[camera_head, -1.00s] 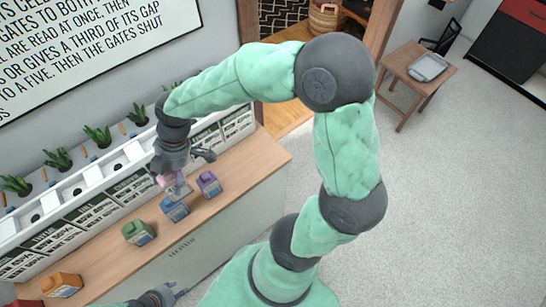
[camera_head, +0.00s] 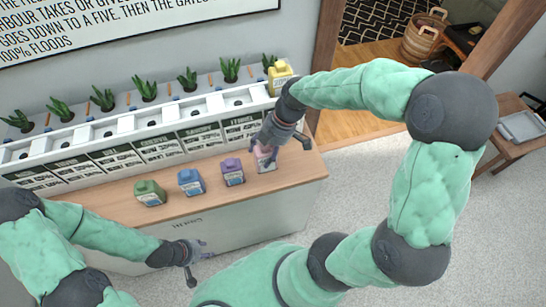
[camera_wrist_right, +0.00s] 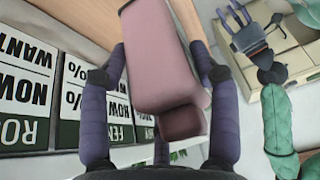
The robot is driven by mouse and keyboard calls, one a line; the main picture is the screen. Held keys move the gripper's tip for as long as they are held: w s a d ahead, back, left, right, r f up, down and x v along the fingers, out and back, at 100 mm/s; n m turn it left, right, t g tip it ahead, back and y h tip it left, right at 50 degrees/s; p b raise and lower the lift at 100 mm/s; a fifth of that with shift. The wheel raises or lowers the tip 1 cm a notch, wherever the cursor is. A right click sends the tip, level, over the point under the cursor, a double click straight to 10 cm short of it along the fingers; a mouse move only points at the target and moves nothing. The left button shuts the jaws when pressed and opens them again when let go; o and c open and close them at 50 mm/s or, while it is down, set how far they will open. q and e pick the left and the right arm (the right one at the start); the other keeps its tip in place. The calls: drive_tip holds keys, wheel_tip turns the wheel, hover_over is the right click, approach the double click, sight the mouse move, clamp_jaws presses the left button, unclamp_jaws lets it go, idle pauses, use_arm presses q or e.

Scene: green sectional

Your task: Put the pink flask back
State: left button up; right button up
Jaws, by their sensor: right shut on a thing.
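The pink flask (camera_head: 265,159) is at the right end of the wooden counter, to the right of the purple flask. My right gripper (camera_head: 277,143) is shut on it from above; I cannot tell whether its base touches the counter. In the right wrist view the pink flask (camera_wrist_right: 157,55) fills the space between the fingers (camera_wrist_right: 158,78), its cap toward the palm. My left gripper (camera_head: 197,263) is open and empty, low in front of the counter. It also shows in the right wrist view (camera_wrist_right: 241,18).
Purple (camera_head: 232,172), blue (camera_head: 191,182) and green (camera_head: 149,193) flasks stand in a row on the counter (camera_head: 208,200). Behind them is a white rack (camera_head: 160,118) with labelled slots and potted plants. A yellow flask (camera_head: 280,77) stands at its right end.

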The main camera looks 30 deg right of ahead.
drive_tip(key=shift+w+d+f+b, duration=0.3)
drive_tip(key=shift+d+f, duration=0.25)
drive_tip(key=shift+f, duration=0.7)
drive_tip(key=shift+w+d+f+b, duration=0.3)
drive_tip(key=shift+d+f, duration=0.25)
drive_tip(key=shift+f, duration=0.75)
drive_tip(key=shift+w+d+f+b, duration=0.2)
drive_tip(key=shift+d+f+b, duration=0.3)
drive_tip(key=shift+f, duration=0.75)
drive_tip(key=shift+f, duration=0.15)
drive_tip(key=o, duration=1.3)
drive_tip(key=p+v, duration=0.3)
drive_tip(key=v, duration=0.9)
